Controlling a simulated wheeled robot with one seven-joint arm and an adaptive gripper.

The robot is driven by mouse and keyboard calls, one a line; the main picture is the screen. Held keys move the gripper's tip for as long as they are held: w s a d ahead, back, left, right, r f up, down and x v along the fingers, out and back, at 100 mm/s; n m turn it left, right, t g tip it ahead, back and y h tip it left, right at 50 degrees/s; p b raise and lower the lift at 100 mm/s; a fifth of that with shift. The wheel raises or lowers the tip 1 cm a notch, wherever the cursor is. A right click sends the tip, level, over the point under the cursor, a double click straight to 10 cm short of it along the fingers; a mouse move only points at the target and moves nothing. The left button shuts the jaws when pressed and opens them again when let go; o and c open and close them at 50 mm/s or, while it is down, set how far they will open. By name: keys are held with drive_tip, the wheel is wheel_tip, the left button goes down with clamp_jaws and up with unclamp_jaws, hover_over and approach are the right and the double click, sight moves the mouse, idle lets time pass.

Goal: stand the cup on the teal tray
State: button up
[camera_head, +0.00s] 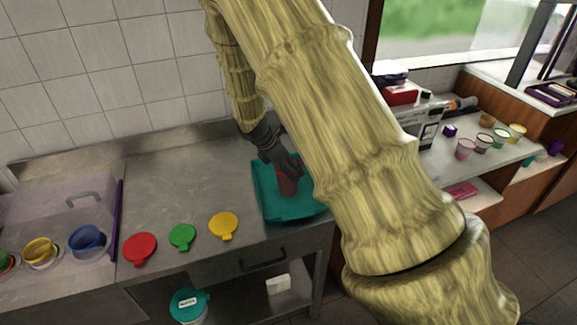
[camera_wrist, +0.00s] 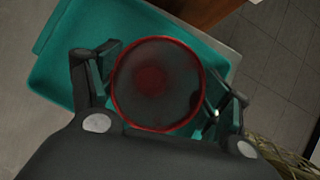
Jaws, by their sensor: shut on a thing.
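A dark red cup (camera_head: 286,180) is held in my gripper (camera_head: 283,166), at the teal tray (camera_head: 278,211). In the wrist view my gripper (camera_wrist: 160,104) is shut on the cup (camera_wrist: 154,84), one finger on each side. I look down into its round red rim, and its inside is dark with a reddish bottom. The teal tray (camera_wrist: 52,70) lies behind and under the cup in that view. In the head view the cup looks upright. I cannot tell whether its base touches the tray. My arm hides the tray's right side.
Red (camera_head: 139,248), green (camera_head: 182,237) and yellow (camera_head: 223,225) lids lie on the steel counter (camera_head: 180,190) left of the tray. Several coloured tubs, including a blue one (camera_head: 87,241), sit at the far left. A shelf with small cups (camera_head: 465,148) stands at right.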

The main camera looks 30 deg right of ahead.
drive_tip(key=shift+f, duration=0.1)
drive_tip(key=o, duration=0.9)
drive_tip(key=b+v, duration=0.3)
drive_tip(key=v, duration=0.9)
